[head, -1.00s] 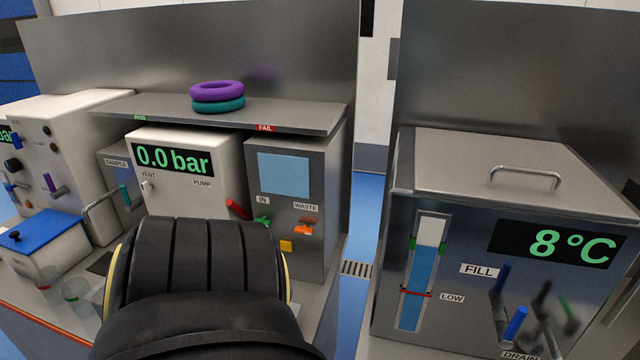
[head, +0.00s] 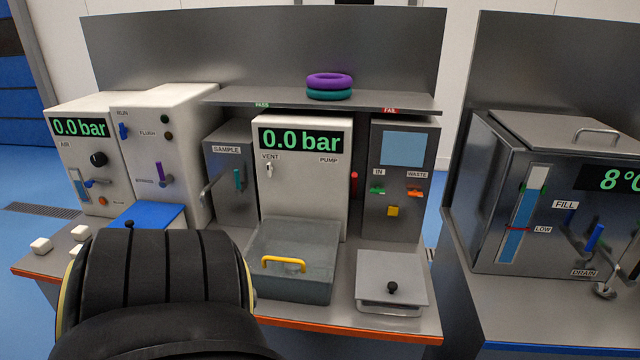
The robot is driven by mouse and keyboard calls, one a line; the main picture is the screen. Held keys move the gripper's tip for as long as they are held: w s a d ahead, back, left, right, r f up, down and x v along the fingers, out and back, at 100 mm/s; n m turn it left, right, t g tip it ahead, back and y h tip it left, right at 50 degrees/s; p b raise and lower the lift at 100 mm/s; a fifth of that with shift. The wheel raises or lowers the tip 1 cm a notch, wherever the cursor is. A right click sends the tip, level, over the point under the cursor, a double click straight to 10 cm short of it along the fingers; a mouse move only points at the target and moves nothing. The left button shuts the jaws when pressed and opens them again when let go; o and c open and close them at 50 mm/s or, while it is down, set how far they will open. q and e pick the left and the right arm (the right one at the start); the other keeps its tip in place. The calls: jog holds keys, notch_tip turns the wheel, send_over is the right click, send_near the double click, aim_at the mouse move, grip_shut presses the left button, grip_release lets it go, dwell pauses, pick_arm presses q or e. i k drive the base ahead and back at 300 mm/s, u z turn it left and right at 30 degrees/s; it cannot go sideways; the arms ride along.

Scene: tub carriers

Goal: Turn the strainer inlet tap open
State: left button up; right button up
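A grey cabinet (head: 398,220) with a light blue window (head: 402,148) stands at the right end of the bench. A green tap (head: 377,190) sits under its label IN, and its handle looks roughly level. No label reading strainer is legible. Whether the green tap is open or shut I cannot tell. Neither of my grippers is in view; a black ribbed part of my own body fills the lower left.
A grey tub with a yellow handle (head: 283,264) and a lidded tray (head: 392,275) stand in front of the cabinets. A white unit reading 0.0 bar (head: 300,138) has a red knob (head: 354,180) at its right side. A steel tank (head: 500,200) stands at right beyond a gap.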

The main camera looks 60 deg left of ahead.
aim_at(377, 190)
jog(key=k, duration=0.3)
jog(key=u, duration=2.45)
jog(key=i, duration=0.15)
jog(key=z, duration=0.1)
